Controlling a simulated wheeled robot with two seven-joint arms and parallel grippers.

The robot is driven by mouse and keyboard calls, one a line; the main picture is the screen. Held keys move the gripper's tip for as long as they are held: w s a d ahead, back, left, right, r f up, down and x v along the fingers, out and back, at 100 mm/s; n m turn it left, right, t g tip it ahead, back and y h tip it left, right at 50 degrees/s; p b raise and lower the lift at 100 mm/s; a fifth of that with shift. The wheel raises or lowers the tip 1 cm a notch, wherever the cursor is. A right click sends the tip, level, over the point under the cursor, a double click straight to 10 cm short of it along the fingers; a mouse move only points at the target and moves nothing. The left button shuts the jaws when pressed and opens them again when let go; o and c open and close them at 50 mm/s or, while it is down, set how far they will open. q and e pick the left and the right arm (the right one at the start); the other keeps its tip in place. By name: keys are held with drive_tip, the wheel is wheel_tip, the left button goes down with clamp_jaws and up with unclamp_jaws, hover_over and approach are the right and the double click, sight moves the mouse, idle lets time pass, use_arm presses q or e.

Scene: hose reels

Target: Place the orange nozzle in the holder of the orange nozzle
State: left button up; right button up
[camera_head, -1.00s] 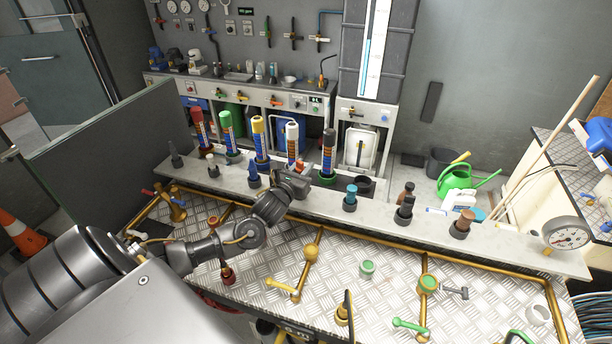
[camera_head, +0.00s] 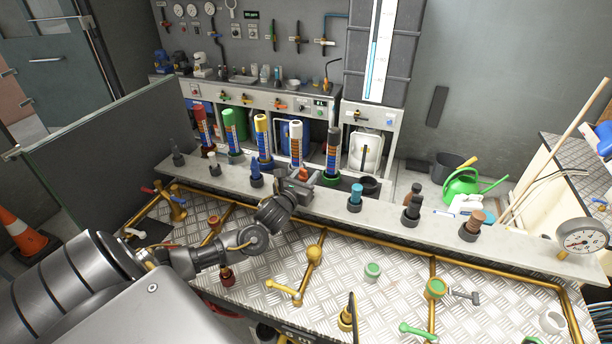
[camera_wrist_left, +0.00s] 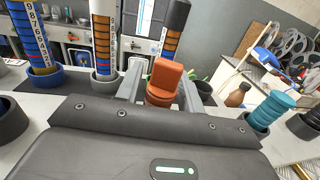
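The orange nozzle (camera_wrist_left: 166,82) stands roughly upright between the two fingers of my left gripper (camera_wrist_left: 161,88) in the left wrist view. The fingers look closed against its sides, and its lower end is hidden by the gripper body. In the head view only a small orange part of the nozzle (camera_head: 303,174) shows beyond my left gripper (camera_head: 300,184), over the grey shelf in front of the white and black gauge tubes. An empty dark ring holder (camera_head: 368,185) is right of the black tube; I cannot tell which holder is the orange nozzle's. My right gripper is out of view.
Several upright gauge tubes, including the white one (camera_head: 296,142), line the back. Brass pipes (camera_head: 314,255) cross the metal bench.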

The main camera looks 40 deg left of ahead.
use_arm(q)
drive_tip(key=shift+o, duration=0.6)
drive_tip(key=shift+s+r, duration=0.1)
drive_tip(key=shift+r, duration=0.1)
drive_tip(key=b+v, duration=0.3)
drive_tip(key=v, duration=0.8)
drive_tip(key=shift+s, duration=0.4)
